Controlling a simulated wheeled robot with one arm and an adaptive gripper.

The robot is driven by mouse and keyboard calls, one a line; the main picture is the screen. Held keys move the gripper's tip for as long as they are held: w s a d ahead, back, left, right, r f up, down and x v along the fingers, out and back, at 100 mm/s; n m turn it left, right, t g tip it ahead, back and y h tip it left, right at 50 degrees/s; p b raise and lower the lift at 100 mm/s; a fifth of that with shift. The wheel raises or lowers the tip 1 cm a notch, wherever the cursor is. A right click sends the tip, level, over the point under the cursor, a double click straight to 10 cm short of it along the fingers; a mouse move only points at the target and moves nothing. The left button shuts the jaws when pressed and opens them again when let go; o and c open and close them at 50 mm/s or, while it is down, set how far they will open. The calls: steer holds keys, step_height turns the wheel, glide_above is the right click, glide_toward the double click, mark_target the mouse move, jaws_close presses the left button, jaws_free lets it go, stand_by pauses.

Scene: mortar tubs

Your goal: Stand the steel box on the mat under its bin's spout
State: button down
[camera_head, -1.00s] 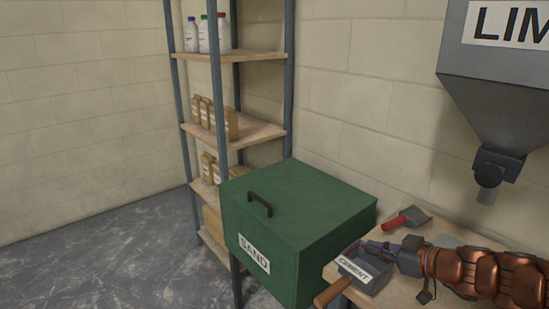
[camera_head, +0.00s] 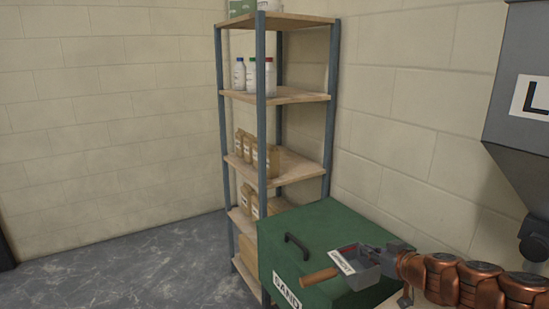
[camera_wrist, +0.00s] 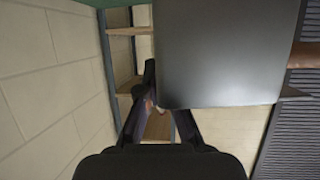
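The grey steel box (camera_head: 367,275) has a wooden handle pointing left and a white label, which read CEMENT in the earlier head view. It is at the lower right of the head view, in front of the green SAND bin's lid and apparently held in the air. My gripper (camera_head: 384,248) is at its rear right edge and seems shut on its wall. In the wrist view the box's smooth grey side (camera_wrist: 225,60) fills the upper middle, beside the dark fingers (camera_wrist: 150,95). The fingertips are partly hidden. I see no mat. A grey hopper (camera_head: 530,110) with a cut-off label is at the right edge.
The green SAND bin (camera_head: 290,225) with a black lid handle stands below the box. A shelf rack (camera_head: 262,150) with bottles and brown packets stands behind it against the block wall. Open floor (camera_head: 150,265) lies to the left.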

steer(key=w+a+r+m+h+p, duration=0.1)
steer(key=w+a+r+p, duration=0.35)
steer(key=a+r, duration=0.25)
steer(key=w+f+m+t+h+b, duration=0.1)
steer(key=w+f+m+h, duration=0.2)
steer(key=f, duration=1)
steer(key=shift+w+m+h, duration=0.3)
steer(key=shift+w+h, duration=0.1)
steer(key=shift+h, duration=0.3)
steer(key=shift+d, duration=0.15)
